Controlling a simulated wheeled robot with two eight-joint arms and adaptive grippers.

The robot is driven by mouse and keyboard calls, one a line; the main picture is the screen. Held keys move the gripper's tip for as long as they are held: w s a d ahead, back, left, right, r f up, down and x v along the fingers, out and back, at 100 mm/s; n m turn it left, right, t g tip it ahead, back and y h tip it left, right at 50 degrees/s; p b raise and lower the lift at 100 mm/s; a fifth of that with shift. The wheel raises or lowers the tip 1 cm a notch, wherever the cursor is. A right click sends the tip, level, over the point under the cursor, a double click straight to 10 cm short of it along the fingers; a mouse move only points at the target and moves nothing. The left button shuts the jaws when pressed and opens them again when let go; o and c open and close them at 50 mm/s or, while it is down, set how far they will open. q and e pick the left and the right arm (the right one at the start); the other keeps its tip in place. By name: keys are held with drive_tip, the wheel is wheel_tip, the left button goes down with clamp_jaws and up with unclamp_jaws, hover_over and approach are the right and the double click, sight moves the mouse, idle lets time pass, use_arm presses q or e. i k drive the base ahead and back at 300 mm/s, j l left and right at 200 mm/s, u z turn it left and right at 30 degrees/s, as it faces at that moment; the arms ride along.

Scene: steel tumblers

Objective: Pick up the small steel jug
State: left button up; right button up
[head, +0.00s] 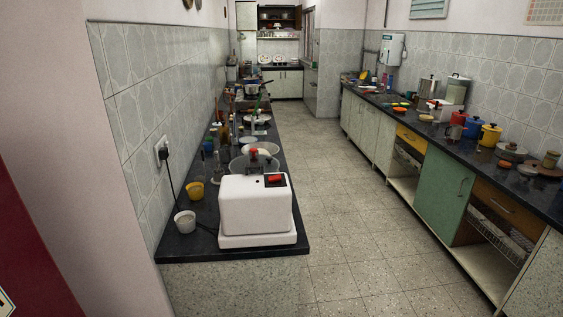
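I cannot pick out the small steel jug with certainty; the items on both counters are small and crowded at this distance. A tall steel-coloured vessel (428,88) stands at the back of the right counter, but I cannot tell whether it is a jug. Neither of my grippers is in view.
A dark left counter (182,245) carries a white appliance (255,207), a white cup (185,221), a yellow cup (195,191) and clutter. The right counter (475,157) holds several coloured pots, including a yellow pot (490,135). The tiled floor (335,190) between them is clear.

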sight(225, 150)
drive_tip(key=i+u, duration=0.1)
drive_tip(key=i, duration=0.45)
drive_tip(key=i+l+u, duration=0.15)
drive_tip(key=i, duration=0.4)
drive_tip(key=l+u, duration=0.15)
drive_tip(key=l, duration=1.9)
drive_tip(key=i+l, duration=0.2)
drive_tip(key=i+l+u, duration=0.1)
drive_tip(key=l, duration=0.3)
drive_tip(key=i+l+u, duration=0.1)
drive_tip(key=i+l, duration=0.3)
drive_tip(key=l, duration=0.25)
drive_tip(key=i+l+u, duration=0.1)
drive_tip(key=l, duration=0.25)
drive_tip(key=i+l+u, duration=0.1)
drive_tip(key=i, duration=0.4)
drive_tip(key=i+l+u, duration=0.1)
drive_tip(key=i+l, duration=0.15)
drive_tip(key=i, duration=0.2)
drive_tip(key=i+l+u, duration=0.1)
drive_tip(key=i, duration=0.4)
drive_tip(key=i+l+u, duration=0.1)
drive_tip(key=i+l, duration=0.25)
drive_tip(key=i+j, duration=0.15)
drive_tip(key=i, duration=0.2)
drive_tip(key=i+j, duration=0.15)
drive_tip(key=i, duration=0.2)
